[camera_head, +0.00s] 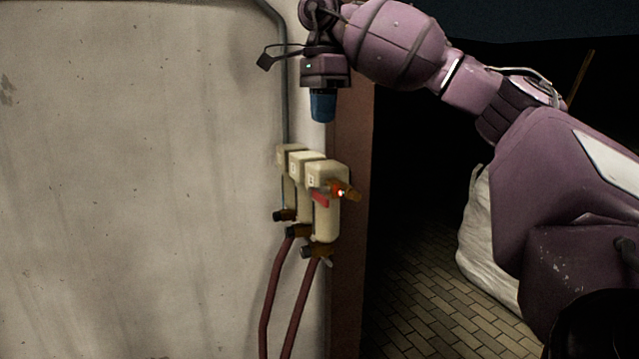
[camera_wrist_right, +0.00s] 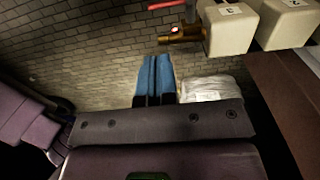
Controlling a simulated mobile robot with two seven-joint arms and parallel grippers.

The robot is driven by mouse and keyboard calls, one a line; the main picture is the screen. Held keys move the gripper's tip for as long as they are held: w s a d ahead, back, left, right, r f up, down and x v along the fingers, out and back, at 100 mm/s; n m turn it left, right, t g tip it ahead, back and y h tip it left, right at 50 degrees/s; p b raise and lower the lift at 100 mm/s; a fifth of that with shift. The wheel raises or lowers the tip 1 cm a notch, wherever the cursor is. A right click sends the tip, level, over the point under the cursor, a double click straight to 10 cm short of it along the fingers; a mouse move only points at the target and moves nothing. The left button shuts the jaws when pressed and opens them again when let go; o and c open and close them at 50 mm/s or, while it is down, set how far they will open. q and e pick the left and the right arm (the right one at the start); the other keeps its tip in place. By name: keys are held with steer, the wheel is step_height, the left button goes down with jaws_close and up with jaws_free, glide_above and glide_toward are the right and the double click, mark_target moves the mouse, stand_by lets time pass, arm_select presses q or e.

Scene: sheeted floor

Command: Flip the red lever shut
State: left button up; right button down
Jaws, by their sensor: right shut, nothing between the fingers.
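The red lever (camera_head: 319,197) is on the nearest of three cream valve boxes (camera_head: 326,178) on the wall's edge. A brass fitting (camera_head: 346,190) with a small bright red-orange spot sticks out beside it. In the right wrist view the lever (camera_wrist_right: 166,5) shows only in part at the top edge, above the brass fitting (camera_wrist_right: 180,36). My right gripper (camera_head: 322,108) points down above the boxes, apart from the lever. Its blue fingers (camera_wrist_right: 154,72) are together and empty. My left gripper is not in view.
A pale, stained wall (camera_head: 130,180) fills the left. Dark red pipes (camera_head: 270,300) run down from the boxes. A brown post (camera_head: 350,270) stands right behind them. A white sack (camera_head: 480,245) lies on the brick floor (camera_head: 430,310). Air in front of the boxes is clear.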

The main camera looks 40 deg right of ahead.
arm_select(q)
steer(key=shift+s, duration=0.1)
arm_select(e)
steer(key=b, duration=0.3)
glide_above(322, 196)
step_height(322, 196, down, 6)
step_height(322, 196, down, 7)
steer(key=shift+s+r+p, duration=0.1)
steer(key=shift+s+p, duration=0.05)
steer(key=shift+p, duration=0.3)
steer(key=shift+f, duration=0.65)
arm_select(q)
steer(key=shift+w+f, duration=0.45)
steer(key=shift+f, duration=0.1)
